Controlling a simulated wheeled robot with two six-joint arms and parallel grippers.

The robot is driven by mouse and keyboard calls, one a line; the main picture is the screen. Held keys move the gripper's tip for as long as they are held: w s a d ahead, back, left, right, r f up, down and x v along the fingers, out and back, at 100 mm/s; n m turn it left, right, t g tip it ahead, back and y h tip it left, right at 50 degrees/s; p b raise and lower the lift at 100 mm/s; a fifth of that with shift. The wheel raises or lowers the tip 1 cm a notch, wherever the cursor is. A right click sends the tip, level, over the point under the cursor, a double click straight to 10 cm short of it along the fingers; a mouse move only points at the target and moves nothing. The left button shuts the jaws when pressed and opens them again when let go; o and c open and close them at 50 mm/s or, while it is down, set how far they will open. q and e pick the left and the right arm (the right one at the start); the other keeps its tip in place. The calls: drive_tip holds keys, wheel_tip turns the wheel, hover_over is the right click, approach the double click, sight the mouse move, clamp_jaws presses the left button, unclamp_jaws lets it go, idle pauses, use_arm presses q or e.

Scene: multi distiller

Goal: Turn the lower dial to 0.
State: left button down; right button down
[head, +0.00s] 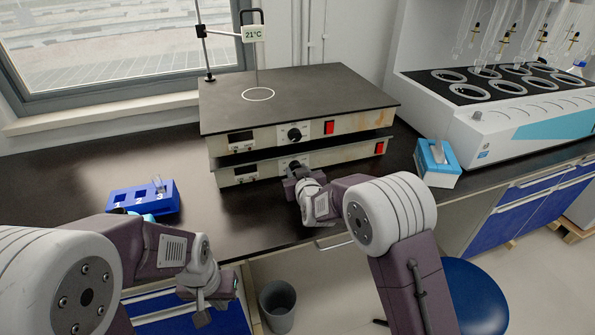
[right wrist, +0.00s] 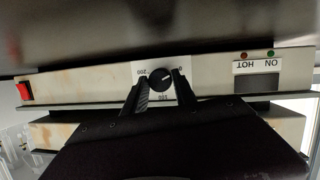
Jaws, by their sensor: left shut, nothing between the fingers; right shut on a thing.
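Two hot plates are stacked on the bench. The lower hot plate (head: 340,158) has a dial on its front, mostly hidden by my right gripper in the head view. In the upside-down right wrist view the black lower dial (right wrist: 160,77) sits between the two fingers of my right gripper (right wrist: 160,90), which is shut on it. Its label shows 200 at left, 100 below and 0 at right. A pale mark on the dial points toward the upper right, roughly toward the 0 side. My left gripper (head: 202,316) is shut and empty, low in front of the bench.
The upper hot plate (head: 300,95) has its own dial (head: 294,134) and a red switch (head: 328,127). A blue rack (head: 145,197) stands left, a tissue box (head: 437,165) right. A distiller (head: 500,110) fills the back right. A bin (head: 278,305) and blue stool (head: 470,295) stand in front.

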drive_tip(key=shift+n, duration=0.3)
idle(0.5)
drive_tip(key=c, duration=1.3)
unclamp_jaws()
drive_tip(key=p+v, duration=0.1)
drive_tip(key=v, duration=0.8)
drive_tip(key=shift+s+a+f, duration=0.1)
drive_tip(key=shift+s+a, duration=0.05)
drive_tip(key=shift+a, duration=0.05)
